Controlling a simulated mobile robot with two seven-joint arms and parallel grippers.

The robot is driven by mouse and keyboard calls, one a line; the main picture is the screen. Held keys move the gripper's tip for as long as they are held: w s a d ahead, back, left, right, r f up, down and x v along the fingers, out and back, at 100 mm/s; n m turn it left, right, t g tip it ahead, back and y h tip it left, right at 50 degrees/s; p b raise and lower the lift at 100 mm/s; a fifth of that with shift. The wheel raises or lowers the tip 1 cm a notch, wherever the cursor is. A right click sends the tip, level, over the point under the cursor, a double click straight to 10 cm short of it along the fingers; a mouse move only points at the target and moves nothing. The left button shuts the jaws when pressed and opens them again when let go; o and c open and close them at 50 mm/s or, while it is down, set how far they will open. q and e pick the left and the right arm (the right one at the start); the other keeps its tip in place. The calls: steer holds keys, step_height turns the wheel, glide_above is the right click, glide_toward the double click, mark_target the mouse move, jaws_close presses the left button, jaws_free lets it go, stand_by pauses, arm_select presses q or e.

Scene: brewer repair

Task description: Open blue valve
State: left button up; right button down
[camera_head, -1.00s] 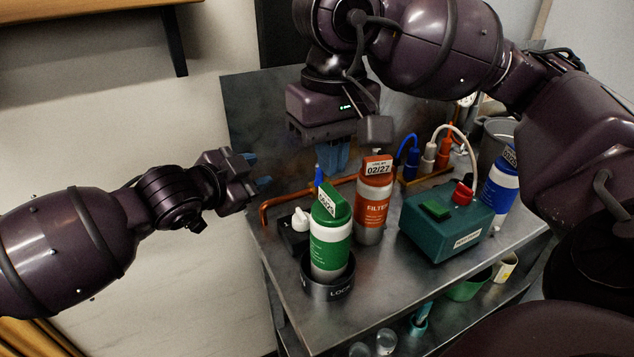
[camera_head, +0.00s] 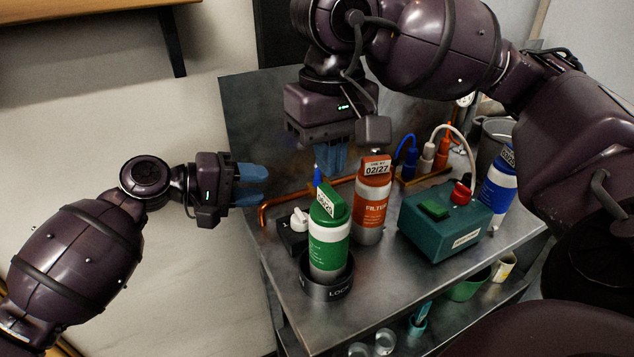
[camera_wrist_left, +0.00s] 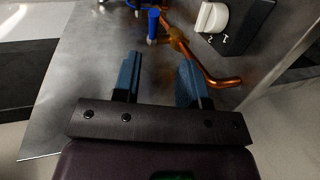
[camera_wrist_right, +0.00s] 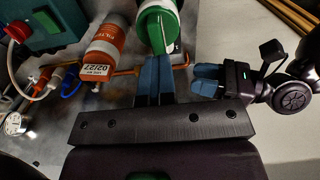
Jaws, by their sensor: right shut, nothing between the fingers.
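The blue valve (camera_head: 318,176) is a small upright blue handle, partly hidden behind the green canister. In the left wrist view the blue handle (camera_wrist_left: 153,23) stands upright beside a brass fitting on the copper pipe, beyond my left fingertips and apart from them. My left gripper (camera_head: 266,185) is open and empty, pointing right toward the pipe; its spread fingers also show in the left wrist view (camera_wrist_left: 160,75). My right gripper (camera_head: 331,160) is shut and empty, pointing down above the pipe behind the canisters; its fingers are together in the right wrist view (camera_wrist_right: 158,75).
A green canister (camera_head: 328,235) stands in a round lock base, with an orange filter (camera_head: 371,205) behind it. A teal box (camera_head: 445,225) with a red knob stands to their right. The copper pipe (camera_head: 280,204) runs behind the canisters. A white knob (camera_head: 299,221) sits beside them.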

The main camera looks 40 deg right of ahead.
mark_target(317, 180)
arm_select(q)
steer(key=x, duration=1.1)
steer(key=shift+s+d+r, duration=0.3)
steer(key=shift+s+d, duration=0.05)
steer(key=shift+s, duration=0.1)
steer(key=shift+c, duration=0.2)
steer(key=shift+n, duration=0.3)
jaws_close()
